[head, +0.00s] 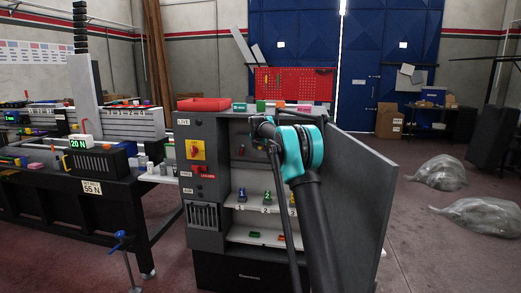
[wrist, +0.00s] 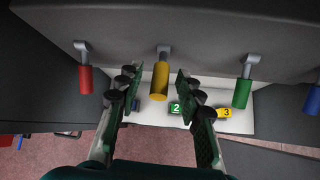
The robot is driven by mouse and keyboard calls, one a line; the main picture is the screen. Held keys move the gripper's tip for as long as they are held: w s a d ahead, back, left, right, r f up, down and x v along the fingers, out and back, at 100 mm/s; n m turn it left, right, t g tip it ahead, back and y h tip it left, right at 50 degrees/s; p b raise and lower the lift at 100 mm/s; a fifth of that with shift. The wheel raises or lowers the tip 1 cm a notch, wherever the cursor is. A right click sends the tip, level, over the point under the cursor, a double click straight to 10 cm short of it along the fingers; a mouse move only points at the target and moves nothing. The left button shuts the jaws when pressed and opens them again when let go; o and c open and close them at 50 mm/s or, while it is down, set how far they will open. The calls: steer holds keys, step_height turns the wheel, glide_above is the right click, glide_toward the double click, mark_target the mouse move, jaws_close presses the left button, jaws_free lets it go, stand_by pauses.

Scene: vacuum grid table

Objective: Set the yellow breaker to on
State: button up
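The yellow breaker (wrist: 159,82) is a lever with a yellow cylindrical handle, hanging down from a grey pivot in the wrist view. My gripper (wrist: 155,88) is open, with one dark green finger on each side of the yellow handle. The handle shows between the fingertips, and a gap is visible on both sides. In the head view my black and teal arm reaches into the open grey cabinet (head: 212,240) and hides the gripper and the yellow breaker.
In the wrist view a red-handled lever (wrist: 85,79) hangs to the left and a green-handled one (wrist: 241,93) to the right. A shelf below holds numbered blocks, green 2 (wrist: 176,107) and yellow 3 (wrist: 223,113). The cabinet's open door (head: 362,195) stands to the right of my arm.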

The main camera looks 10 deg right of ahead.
steer(key=s+a, duration=0.2)
steer(key=s, duration=1)
steer(key=shift+s+r, duration=0.2)
steer(key=shift+r, duration=0.05)
steer(key=shift+a, duration=0.1)
steer(key=shift+c, duration=0.6)
